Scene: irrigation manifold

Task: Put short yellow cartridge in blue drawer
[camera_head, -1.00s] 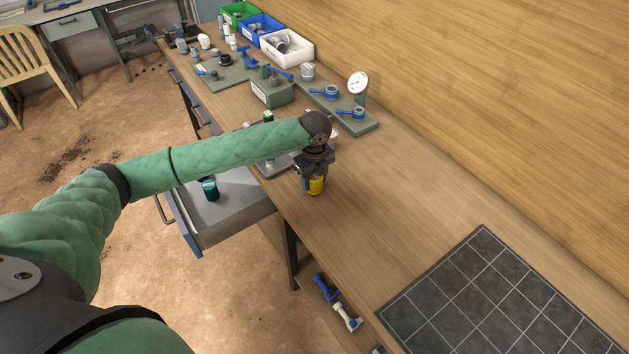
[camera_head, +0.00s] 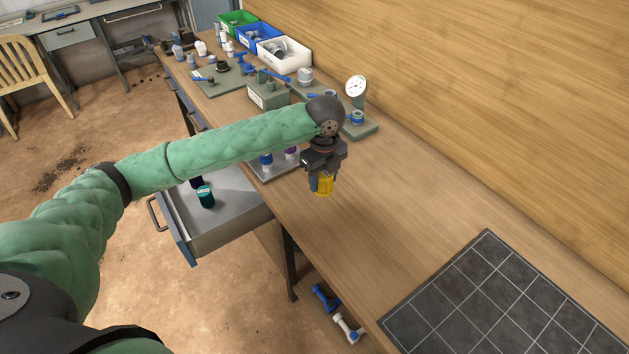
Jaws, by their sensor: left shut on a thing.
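My left gripper (camera_head: 319,176) is shut on the short yellow cartridge (camera_head: 324,186) and holds it upright over the bench near its front edge. The gap below the cartridge is hard to judge. The blue drawer (camera_head: 184,237) is pulled out under the bench, to the left of the gripper. A teal cartridge (camera_head: 206,196) stands inside it, with a dark item (camera_head: 196,183) behind it, partly hidden by my arm. My right gripper is not in view.
A grey tray (camera_head: 284,167) with several small cartridges lies on the bench behind my gripper. A gauge (camera_head: 356,88) and manifold parts stand farther back. A dark gridded mat (camera_head: 480,300) lies at right. Blue and white valve parts (camera_head: 335,310) sit below the bench edge.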

